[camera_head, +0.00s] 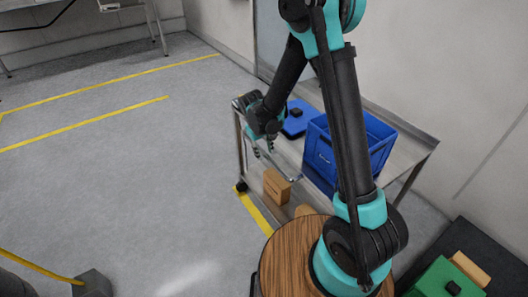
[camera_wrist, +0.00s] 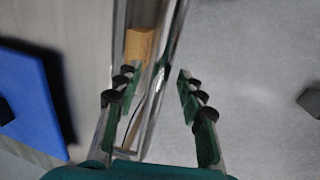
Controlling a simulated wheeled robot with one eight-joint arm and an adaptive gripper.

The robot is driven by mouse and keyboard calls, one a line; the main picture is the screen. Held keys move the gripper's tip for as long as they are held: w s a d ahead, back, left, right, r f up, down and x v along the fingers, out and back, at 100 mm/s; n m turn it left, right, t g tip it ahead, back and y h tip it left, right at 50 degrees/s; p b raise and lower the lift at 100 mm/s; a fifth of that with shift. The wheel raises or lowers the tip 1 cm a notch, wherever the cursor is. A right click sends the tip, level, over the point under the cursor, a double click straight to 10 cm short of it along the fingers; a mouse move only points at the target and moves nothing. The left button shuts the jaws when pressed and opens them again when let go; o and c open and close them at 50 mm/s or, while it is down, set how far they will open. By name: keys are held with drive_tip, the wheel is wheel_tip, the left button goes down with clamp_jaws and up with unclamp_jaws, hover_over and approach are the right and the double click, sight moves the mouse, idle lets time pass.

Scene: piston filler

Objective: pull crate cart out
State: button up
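The crate cart (camera_head: 412,150) is a grey metal cart standing against the wall, with a black caster (camera_head: 241,186) at its left front. A blue crate (camera_head: 375,140) stands on its top behind my arm, which hides part of it. My gripper (camera_head: 264,150) points down at the cart's near long edge, left of the crate. In the wrist view, my gripper (camera_wrist: 158,82) is open, its two fingers apart. The cart's metal edge (camera_wrist: 172,52) runs between and beyond the fingers. I cannot tell whether either finger touches it.
A blue flat item (camera_head: 297,118) lies on the cart's top; it also shows in the wrist view (camera_wrist: 32,95). A cardboard box (camera_head: 277,187) sits low in the cart. Open grey floor with yellow lines (camera_head: 85,122) lies left. A green box (camera_head: 445,280) is at lower right.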

wheel_tip(320, 180, up, 12)
drive_tip(key=s+a, duration=0.1)
drive_tip(key=a, duration=0.1)
drive_tip(key=shift+s+f, duration=0.15)
idle(0.5)
